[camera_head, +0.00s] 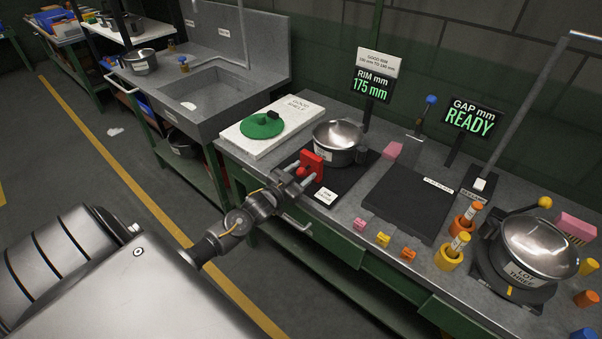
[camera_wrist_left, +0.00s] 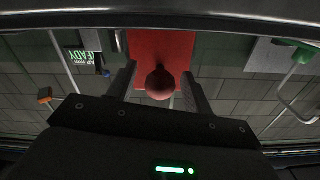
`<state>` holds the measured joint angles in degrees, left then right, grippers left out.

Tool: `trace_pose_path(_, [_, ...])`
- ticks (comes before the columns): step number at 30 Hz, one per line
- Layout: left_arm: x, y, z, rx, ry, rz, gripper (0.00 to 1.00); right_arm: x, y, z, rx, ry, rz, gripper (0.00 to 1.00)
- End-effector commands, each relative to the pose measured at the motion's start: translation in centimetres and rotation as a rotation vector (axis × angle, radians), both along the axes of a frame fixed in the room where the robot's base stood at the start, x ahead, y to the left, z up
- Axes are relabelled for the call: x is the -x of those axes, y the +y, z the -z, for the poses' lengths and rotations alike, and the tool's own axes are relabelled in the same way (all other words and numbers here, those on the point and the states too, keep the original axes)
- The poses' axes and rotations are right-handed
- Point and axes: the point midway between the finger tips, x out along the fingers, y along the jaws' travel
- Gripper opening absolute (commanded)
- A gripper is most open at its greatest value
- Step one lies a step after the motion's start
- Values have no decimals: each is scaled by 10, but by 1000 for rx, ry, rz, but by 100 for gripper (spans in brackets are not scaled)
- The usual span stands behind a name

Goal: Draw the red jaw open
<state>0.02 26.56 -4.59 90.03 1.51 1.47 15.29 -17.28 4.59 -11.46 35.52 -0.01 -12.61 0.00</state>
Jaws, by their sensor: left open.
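The red jaw (camera_head: 311,166) is an upright red block on the dark rim gauge base (camera_head: 328,200), close beside a metal pot (camera_head: 340,141). It also shows in the left wrist view (camera_wrist_left: 145,47) as a red plate with a round knob (camera_wrist_left: 160,82) facing me. My left gripper (camera_head: 296,177) is at the red jaw's front side. In the left wrist view its open fingers (camera_wrist_left: 163,85) stand on either side of the knob, with a gap visible at the left; contact on the right is unclear. My right gripper is not in view.
The rim display (camera_head: 372,85) reads 175 mm and the gap display (camera_head: 474,117) reads READY. A white good shelf (camera_head: 290,113) carries a green lid (camera_head: 262,125). A dark mat (camera_head: 409,200), small coloured blocks and a second pot (camera_head: 540,246) are to the right.

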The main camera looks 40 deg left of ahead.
Motion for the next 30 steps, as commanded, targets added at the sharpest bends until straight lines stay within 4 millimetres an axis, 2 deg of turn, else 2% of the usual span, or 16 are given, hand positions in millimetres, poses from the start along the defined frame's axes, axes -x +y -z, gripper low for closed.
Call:
trace_pose_path(5, [18,2,3,-1,2,-1,51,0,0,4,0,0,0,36])
trace_pose_path(12, [66,4,3,0,3,-2,51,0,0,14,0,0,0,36])
trace_pose_path(18, [96,6,2,0,2,-1,51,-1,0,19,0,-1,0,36])
trace_pose_path(23, [107,7,1,0,1,-1,51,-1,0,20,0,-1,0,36])
trace_pose_path(30, [109,7,0,0,0,-1,51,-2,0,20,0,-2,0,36])
